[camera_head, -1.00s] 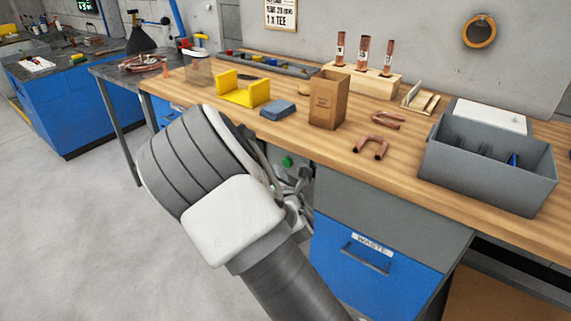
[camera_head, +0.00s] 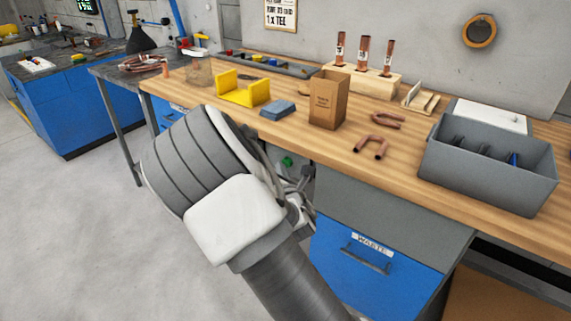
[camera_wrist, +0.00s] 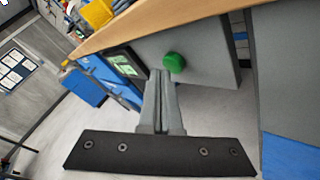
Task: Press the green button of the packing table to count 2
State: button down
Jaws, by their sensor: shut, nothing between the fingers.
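The green button (camera_wrist: 174,62) is a round knob on the grey front panel (camera_wrist: 205,55) under the tabletop. In the wrist view it stands just above and right of my fingertips. My gripper (camera_wrist: 161,73) is shut and empty, pointing toward the panel; I cannot tell whether it touches the button. A small dark display (camera_wrist: 124,62) with green marks sits left of the button; its count is not legible. In the head view the button (camera_head: 287,161) shows as a small green spot beside my arm, which hides much of the panel and the gripper's tips.
The wooden packing table (camera_head: 405,170) carries a cardboard box (camera_head: 327,100), a yellow holder (camera_head: 243,90), copper bends (camera_head: 372,147) and a grey bin (camera_head: 480,185). Its edge lies above the button. A blue waste drawer (camera_head: 365,275) is to the right. Floor at left is clear.

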jog(key=shift+w+d, duration=0.35)
jog(key=shift+w, duration=0.05)
dwell(0.5)
dwell(0.4)
jog(key=shift+s+a, duration=0.6)
jog(key=shift+s, duration=0.15)
jog(key=s+a, duration=0.1)
jog(key=s, duration=0.1)
jog(key=s+a, duration=0.2)
jog(key=shift+p, duration=0.3)
dwell(2.3)
jog(key=shift+s+a+m+t+h, duration=0.3)
jog(key=shift+s+a+m+h, duration=0.5)
jog(key=shift+s+a+h, duration=0.5)
